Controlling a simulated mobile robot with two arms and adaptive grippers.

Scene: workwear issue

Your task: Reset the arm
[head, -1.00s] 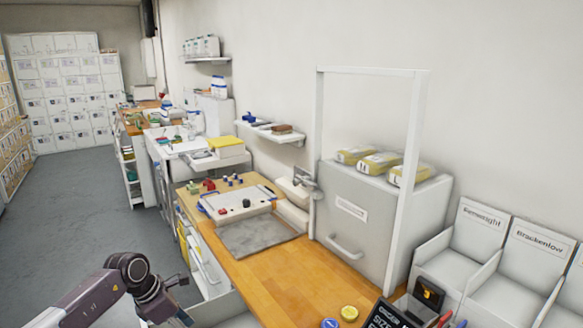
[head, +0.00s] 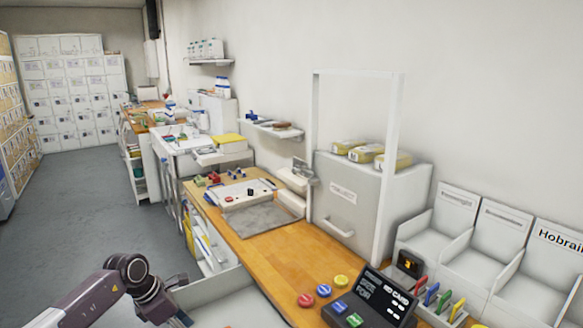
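My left arm comes in at the lower left in the head view. It has a mauve-grey link, a dark round joint and a further part running down to the picture's bottom edge. A small dark piece at its end, possibly part of my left gripper (head: 178,283), shows in front of a grey-white surface. Its fingers cannot be made out, and nothing is seen held there. My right arm and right gripper are out of view.
A wooden counter (head: 262,247) runs along the wall, with red, blue, yellow and green buttons by a dark display (head: 372,298). A grey cabinet (head: 360,192) stands behind a white frame (head: 385,185). Labelled bins (head: 482,235) stand right. The grey floor (head: 75,210) is clear.

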